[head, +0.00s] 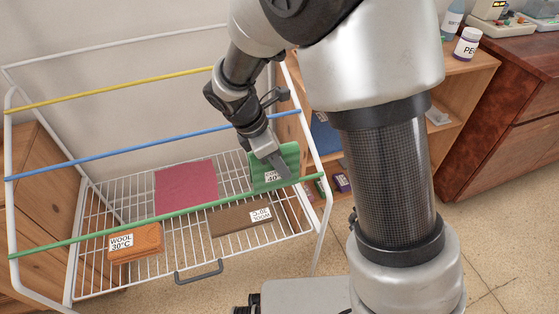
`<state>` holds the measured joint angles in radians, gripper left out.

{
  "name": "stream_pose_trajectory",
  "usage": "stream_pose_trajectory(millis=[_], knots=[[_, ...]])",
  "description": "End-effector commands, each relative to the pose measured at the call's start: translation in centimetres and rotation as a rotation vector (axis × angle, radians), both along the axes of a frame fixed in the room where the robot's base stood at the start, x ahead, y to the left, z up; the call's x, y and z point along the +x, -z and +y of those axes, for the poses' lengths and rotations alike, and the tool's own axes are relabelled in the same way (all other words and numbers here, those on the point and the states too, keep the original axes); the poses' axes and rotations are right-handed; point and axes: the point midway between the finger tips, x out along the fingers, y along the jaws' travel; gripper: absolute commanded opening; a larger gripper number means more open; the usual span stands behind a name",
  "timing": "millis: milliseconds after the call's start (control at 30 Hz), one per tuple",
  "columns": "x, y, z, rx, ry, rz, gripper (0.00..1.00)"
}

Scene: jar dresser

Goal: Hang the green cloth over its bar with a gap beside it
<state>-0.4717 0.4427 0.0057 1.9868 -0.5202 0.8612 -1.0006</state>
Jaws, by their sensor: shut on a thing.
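The green cloth (290,156) is at the right side of the white wire rack, with a white label partly reading "40". My gripper (275,162) is shut on it from above, and its fingers cover part of the cloth and label. The green bar (160,219) runs across the rack's front, and its right end passes by the cloth's lower edge. I cannot tell whether the cloth touches the bar. The blue bar (130,151) and the yellow bar (120,88) lie farther back, with no cloth on them.
On the wire shelf (130,200) lie a red cloth (185,185), a brown block-like folded cloth (240,218) with a label and an orange one (135,243) marked "WOOL 30°C". A wooden shelf unit (465,75) and dark dresser (510,120) stand to the right.

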Motion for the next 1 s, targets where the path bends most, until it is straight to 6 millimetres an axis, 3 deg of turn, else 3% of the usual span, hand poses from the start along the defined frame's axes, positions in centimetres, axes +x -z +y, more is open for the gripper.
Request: stream_pose_trajectory(millis=[33, 1000], knots=[[0.0, 1.0, 0.0, 0.000, -0.001, 0.000, 0.20], [0.0, 10.6, 0.0, 0.000, -0.001, 0.000, 0.20]])
